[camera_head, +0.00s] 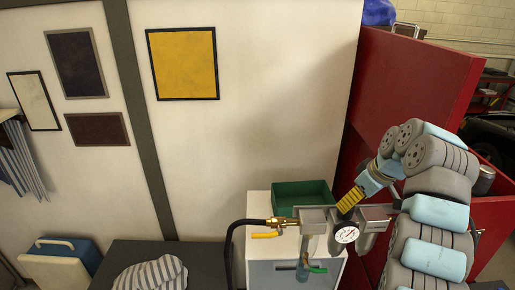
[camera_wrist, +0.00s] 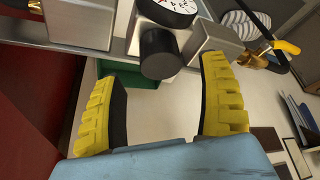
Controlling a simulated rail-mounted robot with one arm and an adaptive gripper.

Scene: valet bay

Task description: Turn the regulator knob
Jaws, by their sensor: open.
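The regulator is part of a grey metal assembly (camera_head: 318,213) above the white cabinet. A round white gauge (camera_head: 345,233) is on its front; part of the gauge also shows in the wrist view (camera_wrist: 170,8). The dark cylindrical regulator knob (camera_wrist: 160,53) sticks out below the gauge in the wrist view. I cannot make the knob out in the head view. My gripper (camera_wrist: 165,75) is open, with its yellow fingers apart. The knob appears between and just beyond the fingertips, and I see no contact. In the head view my gripper (camera_head: 349,201) is right above the gauge.
A black hose with a brass fitting (camera_head: 278,223) and a yellow lever (camera_head: 265,235) joins the assembly at left. A green tray (camera_head: 302,185) is on the white cabinet (camera_head: 258,210) behind it. A red cabinet (camera_head: 415,85) stands close at right. The wall at left is flat.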

